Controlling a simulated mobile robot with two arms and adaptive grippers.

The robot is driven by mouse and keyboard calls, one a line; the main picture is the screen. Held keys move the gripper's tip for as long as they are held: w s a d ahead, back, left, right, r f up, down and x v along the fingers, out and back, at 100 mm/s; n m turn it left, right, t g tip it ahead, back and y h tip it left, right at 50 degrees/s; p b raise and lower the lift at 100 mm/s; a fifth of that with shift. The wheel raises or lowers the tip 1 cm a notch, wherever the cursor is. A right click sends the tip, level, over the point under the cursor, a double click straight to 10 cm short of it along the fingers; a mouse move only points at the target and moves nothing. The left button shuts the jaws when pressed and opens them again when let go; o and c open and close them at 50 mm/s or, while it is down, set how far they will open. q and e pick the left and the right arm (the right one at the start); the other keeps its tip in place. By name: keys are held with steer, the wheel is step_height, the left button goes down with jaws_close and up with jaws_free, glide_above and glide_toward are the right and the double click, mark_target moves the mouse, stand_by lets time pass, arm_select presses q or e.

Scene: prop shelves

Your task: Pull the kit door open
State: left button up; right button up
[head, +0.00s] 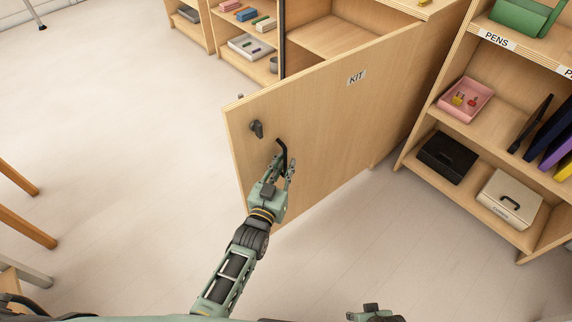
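The kit door (335,115) is a pale wooden panel with a "KIT" label (356,77) near its top. It stands swung out from its cabinet (330,35), and part of the inside shows above it. A black handle (283,152) is on the door's left part, with a dark knob-like latch (256,129) above and left of it. My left gripper (279,168) is at the handle, its fingers on either side of the handle's lower part. Whether they grip it firmly is hard to see. My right gripper (370,312) shows only partly at the bottom edge, away from the door.
Shelves on the right hold a pink tray (466,99), a black box (447,157) and a cream case (509,198). Shelves behind hold small boxes and a tray (250,46). Wooden legs (25,205) stand at the left. The floor left of the door is clear.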

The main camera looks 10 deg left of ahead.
arm_select(q)
steer(key=shift+w+d, duration=0.1)
steer(key=shift+d, duration=0.15)
steer(key=v, duration=1.2)
steer(key=shift+r, duration=0.1)
